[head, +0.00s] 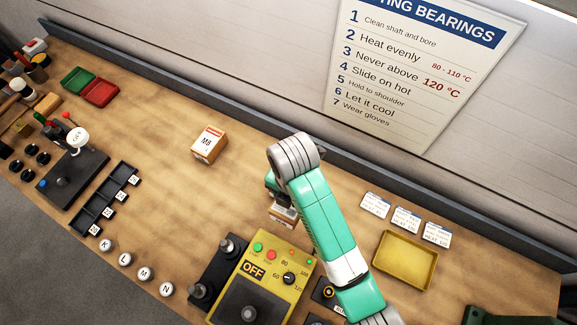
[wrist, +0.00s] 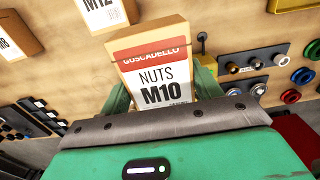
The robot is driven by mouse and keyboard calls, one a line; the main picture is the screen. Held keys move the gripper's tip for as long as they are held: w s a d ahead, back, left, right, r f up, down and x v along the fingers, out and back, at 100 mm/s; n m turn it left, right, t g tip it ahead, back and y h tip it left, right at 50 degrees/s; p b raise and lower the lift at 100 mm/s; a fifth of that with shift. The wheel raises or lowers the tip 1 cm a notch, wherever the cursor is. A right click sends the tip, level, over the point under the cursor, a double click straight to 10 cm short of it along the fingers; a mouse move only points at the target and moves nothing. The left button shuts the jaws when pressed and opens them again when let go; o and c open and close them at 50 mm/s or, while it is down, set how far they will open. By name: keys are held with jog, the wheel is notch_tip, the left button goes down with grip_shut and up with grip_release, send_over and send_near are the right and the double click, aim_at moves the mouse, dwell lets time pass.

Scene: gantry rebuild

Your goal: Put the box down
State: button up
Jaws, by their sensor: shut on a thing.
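A cardboard box (wrist: 160,75) with a red band and a white label reading "NUTS M10" sits between the green fingers of my gripper (wrist: 162,90) in the wrist view. My gripper is shut on it. In the head view my gripper (head: 273,188) is near the middle of the bench, mostly hidden by my arm. A small box (head: 283,214) with a pale top shows partly below it. Its label is too small to read, and I cannot tell whether it touches the bench.
An M8 box (head: 208,144) stands on the wooden bench (head: 150,115). The wrist view also shows an M12 box (wrist: 104,12). A yellow heater (head: 262,280) marked OFF stands at the front, a yellow tray (head: 405,261) at right. Bare wood surrounds the M8 box.

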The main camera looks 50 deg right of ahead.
jog(key=w+d, duration=0.2)
jog(key=w, duration=0.1)
jog(key=w+d, duration=0.3)
jog(key=w+d+f, duration=0.1)
jog(key=w+d, duration=0.2)
jog(key=shift+w+d+p, duration=0.1)
jog(key=shift+w+p, duration=0.2)
jog(key=shift+f, duration=1.85)
jog(key=o, duration=1.3)
jog(key=shift+f, duration=0.15)
notch_tip(320, 180, up, 12)
